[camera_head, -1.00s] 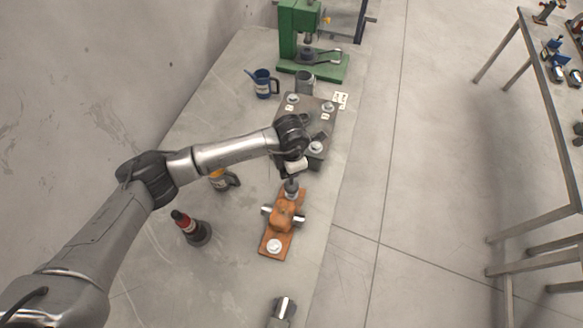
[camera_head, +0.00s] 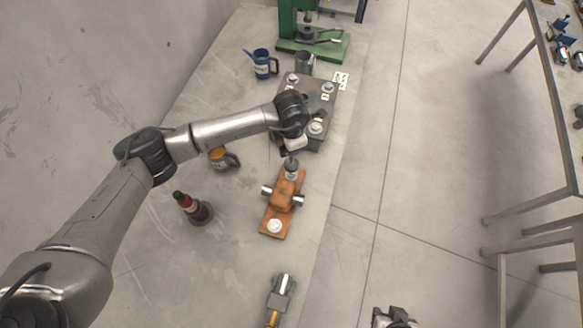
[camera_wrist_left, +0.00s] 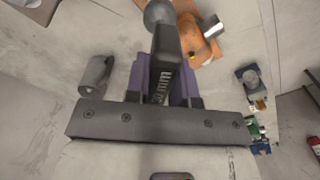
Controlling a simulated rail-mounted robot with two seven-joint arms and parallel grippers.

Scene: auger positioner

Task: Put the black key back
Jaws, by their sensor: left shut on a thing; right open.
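The black key (camera_wrist_left: 166,62), a dark bar with pale lettering, is held between the purple fingers of my left gripper (camera_wrist_left: 164,80) in the left wrist view. Its far end meets or overlaps a grey rounded piece (camera_wrist_left: 158,13); I cannot tell whether they touch. In the head view my left wrist hangs over the far end of the orange fixture (camera_head: 284,195) and hides the fingers and key. The fixture also shows in the left wrist view (camera_wrist_left: 195,40). My right gripper (camera_head: 393,318) is open at the bottom edge of the head view, partly cut off.
A dark plate with bolts (camera_head: 323,108) lies beyond the fixture. A blue mug (camera_head: 262,63) and green press (camera_head: 313,42) stand behind. A red-and-black bottle (camera_head: 192,207) and a yellow-topped mug (camera_head: 222,158) stand left. A grey tool (camera_head: 280,290) lies in front.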

